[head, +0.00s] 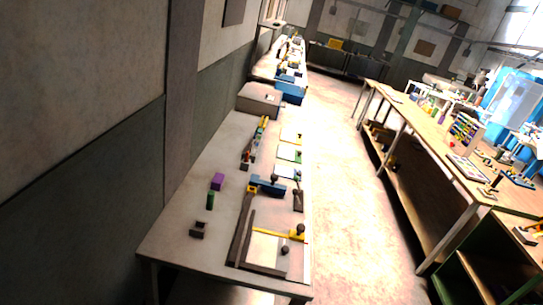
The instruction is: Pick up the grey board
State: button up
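A flat dark-grey board-like piece (243,243) lies on the near end of the long pale table, with a paler square panel (262,247) on it. A yellow bar and dark round knobs sit at its right side. I cannot tell for sure whether this is the grey board, as several flat pieces lie on this table. My gripper does not show in the head view, and the view is tilted.
The long pale table (180,245) runs along the left wall. It bears a purple block (217,181), a green cylinder (210,201), a small dark block (198,229), a grey box (259,99) and a blue box (290,92). An open floor aisle (345,200) separates it from a cluttered wooden bench (425,140).

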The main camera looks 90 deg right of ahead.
aim_at(266, 250)
jog(key=z, duration=1.3)
jog(key=i, duration=0.5)
jog(key=u, duration=0.15)
jog(key=k, duration=0.45)
jog(key=z, duration=0.05)
